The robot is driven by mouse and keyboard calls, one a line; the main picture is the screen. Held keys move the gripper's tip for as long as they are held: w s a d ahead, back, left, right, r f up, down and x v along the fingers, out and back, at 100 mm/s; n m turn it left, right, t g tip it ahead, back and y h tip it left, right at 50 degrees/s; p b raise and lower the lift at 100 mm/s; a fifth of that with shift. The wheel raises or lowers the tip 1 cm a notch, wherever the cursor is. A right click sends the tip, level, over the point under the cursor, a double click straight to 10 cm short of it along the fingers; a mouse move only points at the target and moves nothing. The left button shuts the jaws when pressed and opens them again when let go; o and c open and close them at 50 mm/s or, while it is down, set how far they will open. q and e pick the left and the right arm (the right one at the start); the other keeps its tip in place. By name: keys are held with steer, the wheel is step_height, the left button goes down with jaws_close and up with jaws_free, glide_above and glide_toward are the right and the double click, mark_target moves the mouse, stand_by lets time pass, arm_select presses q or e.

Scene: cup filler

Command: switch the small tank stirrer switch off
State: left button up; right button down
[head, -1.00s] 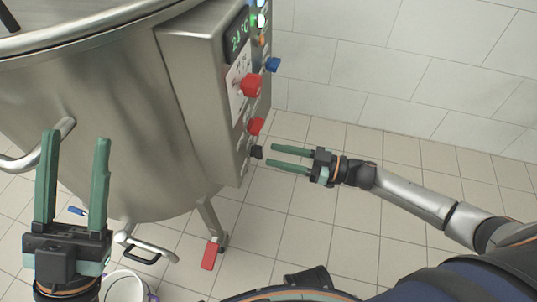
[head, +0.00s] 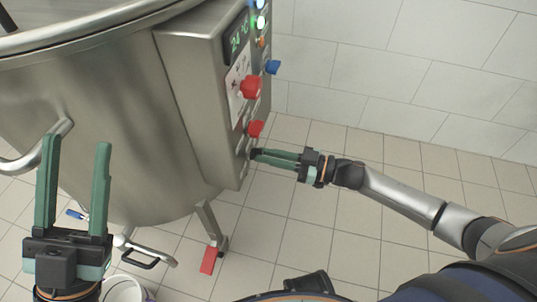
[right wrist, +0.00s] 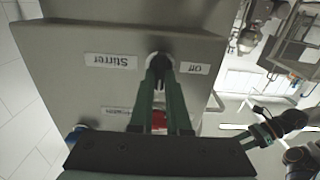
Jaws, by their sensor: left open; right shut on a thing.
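The small tank (head: 110,130) is a big steel vessel with a control box (head: 200,110) on its right side. The stirrer switch (head: 255,153) is a black knob low on the box's panel. In the right wrist view the knob (right wrist: 159,63) sits between upside-down labels, "Stirrer" (right wrist: 110,61) and "Off" (right wrist: 194,68). My right gripper (head: 262,156) is shut on the knob; its green fingers (right wrist: 161,84) partly hide it, so its turn position is unclear. My left gripper (head: 77,140) is open and empty in front of the tank.
Red knobs (head: 251,86) (head: 256,128) and a blue knob (head: 273,67) sit above the switch on the panel. A lit display (head: 237,38) is near the top. A steel pipe handle (head: 40,157) is beside my left gripper. Tiled floor (head: 300,220) is free right of the tank.

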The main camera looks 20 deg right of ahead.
steer(key=shift+n, duration=0.3)
stand_by(0.4)
steer(key=shift+s+f+n, duration=0.15)
steer(key=shift+n, duration=4.15)
steer(key=shift+s+f+n, duration=0.1)
steer(key=shift+f+n, duration=0.05)
steer(key=shift+n, duration=4.15)
steer(key=c, duration=0.9)
jaws_free()
steer(key=shift+a, duration=0.1)
steer(key=p+v, duration=0.2)
steer(key=v, duration=1)
steer(key=shift+s+d, duration=0.15)
steer(key=shift+d, duration=0.1)
